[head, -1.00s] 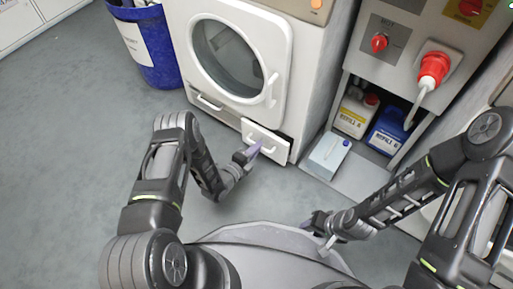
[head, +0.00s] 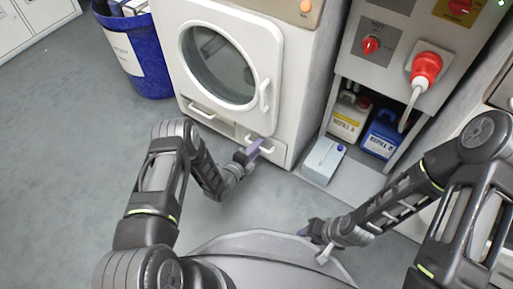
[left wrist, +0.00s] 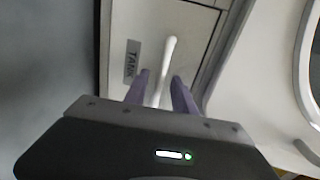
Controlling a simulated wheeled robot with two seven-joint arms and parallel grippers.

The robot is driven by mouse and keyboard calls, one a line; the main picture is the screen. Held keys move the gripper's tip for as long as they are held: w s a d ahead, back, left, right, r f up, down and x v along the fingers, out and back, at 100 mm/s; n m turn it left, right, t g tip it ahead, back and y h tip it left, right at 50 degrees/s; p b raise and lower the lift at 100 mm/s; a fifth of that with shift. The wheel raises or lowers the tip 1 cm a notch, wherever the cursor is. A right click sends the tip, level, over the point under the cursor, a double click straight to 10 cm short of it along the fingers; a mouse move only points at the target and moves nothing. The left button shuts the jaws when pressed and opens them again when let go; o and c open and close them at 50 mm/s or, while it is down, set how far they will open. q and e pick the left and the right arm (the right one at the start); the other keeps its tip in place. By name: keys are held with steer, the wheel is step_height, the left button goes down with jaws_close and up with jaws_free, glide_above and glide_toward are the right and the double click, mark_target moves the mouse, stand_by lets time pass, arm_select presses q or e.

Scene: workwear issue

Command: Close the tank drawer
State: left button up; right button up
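The tank drawer (head: 277,154) is a white panel low on the front right of the white washer-like machine (head: 295,100). It looks about flush with the machine's front; any small gap is too fine to tell. Its "TANK" label (left wrist: 132,62) and white bar handle (left wrist: 168,62) show in the left wrist view. My left gripper (head: 257,147) is at the drawer front. Its purple fingers (left wrist: 160,92) stand apart, one on each side of the handle, with space visible beside it. My right gripper (head: 312,228) is low near my base, away from the drawer; its fingers are too small to read.
A pale box (head: 323,161) stands on the floor right of the drawer. Yellow (head: 347,118) and blue (head: 382,135) refill jugs sit in the cabinet bay. A blue bin (head: 140,60) stands left of the machine. The floor at the left is clear.

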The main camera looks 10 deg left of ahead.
arm_select(q)
steer(key=p+v, duration=0.3)
steer(key=v, duration=0.4)
steer(key=shift+s+p, duration=0.35)
steer(key=shift+s, duration=0.05)
steer(key=shift+a, duration=0.1)
